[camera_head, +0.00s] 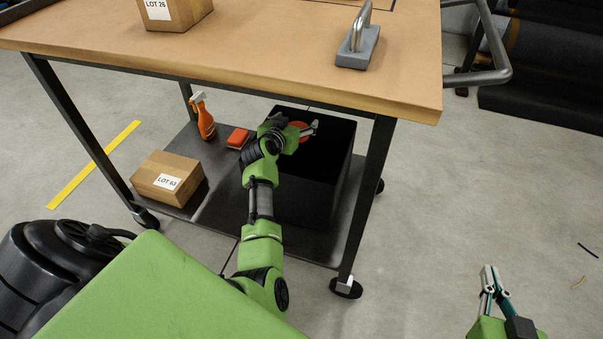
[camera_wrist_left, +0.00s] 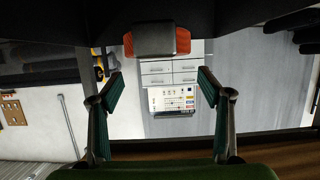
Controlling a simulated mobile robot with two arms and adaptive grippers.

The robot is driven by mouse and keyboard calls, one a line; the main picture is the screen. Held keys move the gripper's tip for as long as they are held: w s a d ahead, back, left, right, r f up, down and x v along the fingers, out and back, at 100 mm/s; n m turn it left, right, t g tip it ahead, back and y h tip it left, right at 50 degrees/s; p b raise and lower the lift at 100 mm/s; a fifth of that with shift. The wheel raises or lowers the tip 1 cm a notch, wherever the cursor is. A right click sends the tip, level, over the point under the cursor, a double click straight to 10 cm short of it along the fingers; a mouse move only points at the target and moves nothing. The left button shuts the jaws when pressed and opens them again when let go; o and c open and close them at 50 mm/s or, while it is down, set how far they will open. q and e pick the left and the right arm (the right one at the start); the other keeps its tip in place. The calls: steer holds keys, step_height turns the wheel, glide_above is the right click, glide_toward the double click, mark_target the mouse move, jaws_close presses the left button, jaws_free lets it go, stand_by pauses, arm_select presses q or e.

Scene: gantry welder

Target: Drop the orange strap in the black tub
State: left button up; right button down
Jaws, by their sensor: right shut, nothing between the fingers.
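The black tub (camera_head: 328,178) stands on the cart's lower shelf, under the table top, and its dark inside is hard to make out. My left gripper (camera_head: 295,129) reaches over the tub. In the left wrist view its two fingers (camera_wrist_left: 160,85) are spread apart. The orange strap (camera_head: 301,131) shows by these fingers, over the tub. In the left wrist view it (camera_wrist_left: 183,41) has a grey middle and orange sides, and lies off the fingertips with visible gaps to both. My right gripper (camera_head: 492,282) is shut and empty, over the floor at the lower right.
The lower shelf (camera_head: 225,222) also holds a LOT 63 box (camera_head: 160,172), an orange spray bottle (camera_head: 203,117) and a small red-orange block (camera_head: 238,138). The table top (camera_head: 270,55) and its legs enclose the space around my left arm. Floor at right is mostly clear.

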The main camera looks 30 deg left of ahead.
arm_select(q)
steer(key=shift+s, duration=0.1)
steer(key=shift+s, duration=0.2)
steer(key=v, duration=0.7)
steer(key=shift+d, duration=0.1)
stand_by(0.4)
